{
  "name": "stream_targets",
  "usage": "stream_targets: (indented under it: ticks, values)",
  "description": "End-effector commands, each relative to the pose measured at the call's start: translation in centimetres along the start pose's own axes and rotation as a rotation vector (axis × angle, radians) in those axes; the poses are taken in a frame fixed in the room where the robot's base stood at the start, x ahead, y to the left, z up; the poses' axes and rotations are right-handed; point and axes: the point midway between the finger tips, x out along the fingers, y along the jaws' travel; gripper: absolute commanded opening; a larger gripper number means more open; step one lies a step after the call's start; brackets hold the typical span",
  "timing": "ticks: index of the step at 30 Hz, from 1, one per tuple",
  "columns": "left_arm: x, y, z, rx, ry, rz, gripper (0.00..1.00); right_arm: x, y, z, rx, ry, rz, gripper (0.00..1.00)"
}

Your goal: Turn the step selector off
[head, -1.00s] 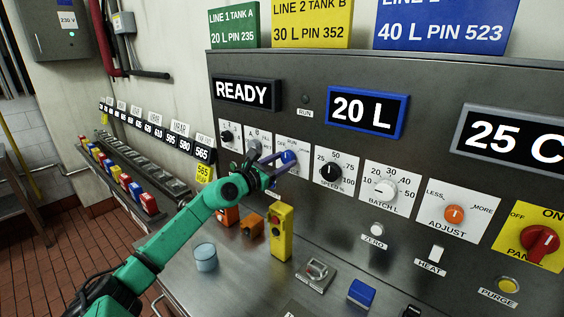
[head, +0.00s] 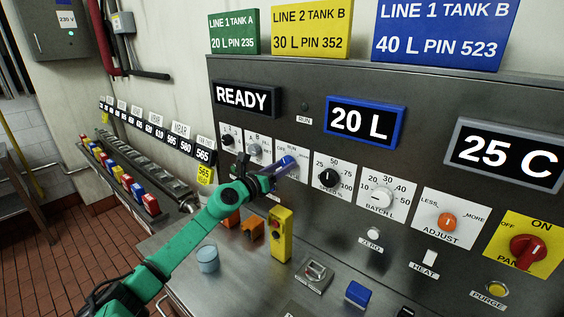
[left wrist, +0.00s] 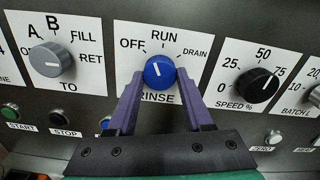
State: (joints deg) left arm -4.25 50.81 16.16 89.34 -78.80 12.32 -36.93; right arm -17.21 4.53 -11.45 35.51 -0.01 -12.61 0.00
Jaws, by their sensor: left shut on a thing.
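The blue knob (left wrist: 158,72) sits on a white plate with OFF, RUN, DRAIN and RINSE around it. No STEP label can be read. Its white mark points up and slightly left, between OFF and RUN and nearer RUN. My left gripper (left wrist: 160,76) is shut on this knob, one purple finger at each side. In the head view the left gripper (head: 284,166) reaches the blue knob from the lower left and hides part of its plate. My right gripper is not in view.
Left of it is a grey knob (left wrist: 50,58); right of it is the black SPEED knob (left wrist: 257,88). Below stand a yellow box with a red button (head: 280,235) and orange blocks (head: 251,228). A blue cup (head: 207,259) stands on the metal ledge. The red panel knob (head: 527,251) is far right.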

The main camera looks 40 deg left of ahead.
Motion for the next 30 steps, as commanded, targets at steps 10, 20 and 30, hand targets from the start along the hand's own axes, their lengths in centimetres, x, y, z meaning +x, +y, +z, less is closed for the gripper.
stream_targets:
  ticks: [10, 20, 30]
  values:
    - [0.0, -0.1, 0.2, -0.278, 0.000, 0.001, 0.00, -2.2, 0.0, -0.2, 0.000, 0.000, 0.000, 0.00]
    - [0.0, -0.1, 0.1, -0.412, 0.000, 0.000, 0.00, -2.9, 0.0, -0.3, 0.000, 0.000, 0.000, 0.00]
    - [0.0, -0.1, 0.0, -0.436, 0.000, 0.000, 0.00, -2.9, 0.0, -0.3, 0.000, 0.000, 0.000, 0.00]
